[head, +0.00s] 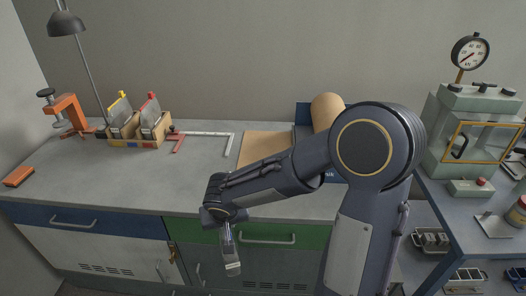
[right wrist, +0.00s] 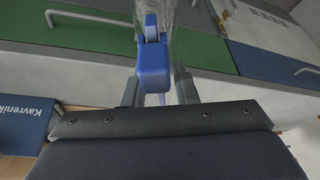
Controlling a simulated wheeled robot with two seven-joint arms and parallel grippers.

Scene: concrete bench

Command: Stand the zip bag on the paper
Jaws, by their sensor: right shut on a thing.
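My right gripper (right wrist: 158,88) is shut on the zip bag, a clear bag with a blue top piece (right wrist: 152,62) between the two fingers in the right wrist view. In the head view the right gripper (head: 224,226) hangs in front of the bench's front edge, with a pale, see-through shape below it that looks like the bag (head: 232,258). The brown paper (head: 258,150) lies flat on the bench top, partly hidden by my right arm. Its brown roll (head: 327,108) stands behind. My left gripper is out of view.
A red and grey caliper-like tool (head: 205,134) lies left of the paper. The front middle bench (head: 130,180) is clear.

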